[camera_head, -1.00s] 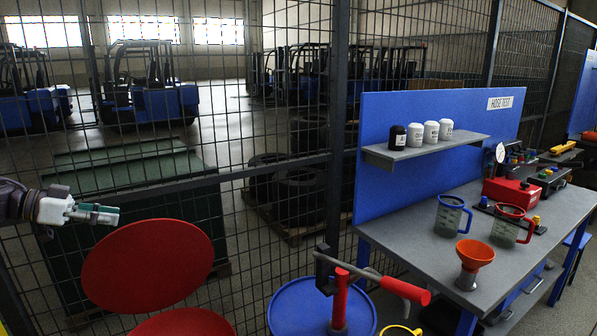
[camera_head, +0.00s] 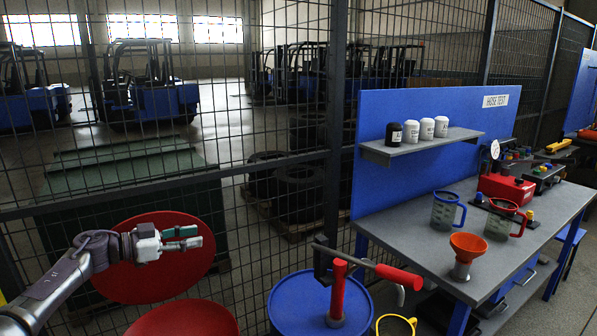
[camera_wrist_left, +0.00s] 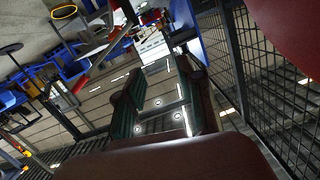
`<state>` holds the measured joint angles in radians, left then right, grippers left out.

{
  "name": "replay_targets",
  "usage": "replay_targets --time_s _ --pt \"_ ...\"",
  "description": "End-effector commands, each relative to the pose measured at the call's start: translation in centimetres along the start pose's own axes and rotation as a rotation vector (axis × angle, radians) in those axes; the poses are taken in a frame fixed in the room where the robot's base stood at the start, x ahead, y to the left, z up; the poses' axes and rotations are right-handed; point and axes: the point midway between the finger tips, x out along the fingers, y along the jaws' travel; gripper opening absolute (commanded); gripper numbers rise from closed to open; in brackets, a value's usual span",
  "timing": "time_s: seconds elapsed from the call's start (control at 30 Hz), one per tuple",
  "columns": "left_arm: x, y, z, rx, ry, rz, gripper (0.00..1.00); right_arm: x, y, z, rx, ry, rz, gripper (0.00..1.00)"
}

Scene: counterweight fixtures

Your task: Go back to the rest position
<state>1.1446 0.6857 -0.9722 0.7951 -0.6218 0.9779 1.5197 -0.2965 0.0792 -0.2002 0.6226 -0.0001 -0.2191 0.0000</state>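My left gripper (camera_head: 198,237) is at the lower left in the head view, in front of a red round lid (camera_head: 150,283). Its fingers point to the right and nothing is held between them. The left wrist view shows its two green-padded fingers (camera_wrist_left: 158,108) apart with a clear gap, so it is open. My right gripper is in neither view.
A blue drum (camera_head: 285,310) with a red-handled pump (camera_head: 340,285) stands at lower middle. A grey workbench (camera_head: 405,225) at right holds measuring jugs (camera_head: 447,210) and an orange funnel (camera_head: 468,246). A wire mesh fence (camera_head: 250,110) runs behind the lid and drum.

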Motion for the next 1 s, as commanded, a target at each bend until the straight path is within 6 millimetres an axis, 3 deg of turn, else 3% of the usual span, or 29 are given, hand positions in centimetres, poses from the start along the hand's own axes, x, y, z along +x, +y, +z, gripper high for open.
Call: replay_targets --time_s 0.03,0.1,0.2,0.37,0.47,0.57,0.7,0.8,1.0 --pt "2.7 2.1 1.4 0.006 0.039 -0.014 0.37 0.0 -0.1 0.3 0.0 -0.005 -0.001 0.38" --pt "5.9 4.5 2.7 0.02 0.1 -0.078 0.37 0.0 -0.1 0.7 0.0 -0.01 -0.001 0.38" --pt "9.2 8.2 4.6 0.008 0.163 -0.214 0.37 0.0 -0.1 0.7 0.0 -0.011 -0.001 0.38" --pt "10.3 13.6 8.3 -0.079 0.137 -0.467 0.37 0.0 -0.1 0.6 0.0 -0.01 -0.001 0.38" --pt "8.7 16.9 11.4 -0.165 0.036 -0.615 0.37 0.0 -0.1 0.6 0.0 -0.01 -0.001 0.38" --pt "5.7 20.7 14.8 -0.262 -0.122 -0.731 0.37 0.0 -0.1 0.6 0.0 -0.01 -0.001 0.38" --pt "-0.3 27.4 19.6 -0.403 -0.414 -0.809 0.37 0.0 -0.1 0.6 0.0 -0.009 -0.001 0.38" --pt "-4.3 31.7 21.5 -0.473 -0.595 -0.806 0.37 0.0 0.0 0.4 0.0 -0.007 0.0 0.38" --pt "-9.8 37.8 23.1 -0.556 -0.828 -0.752 0.37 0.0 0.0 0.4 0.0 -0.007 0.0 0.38"
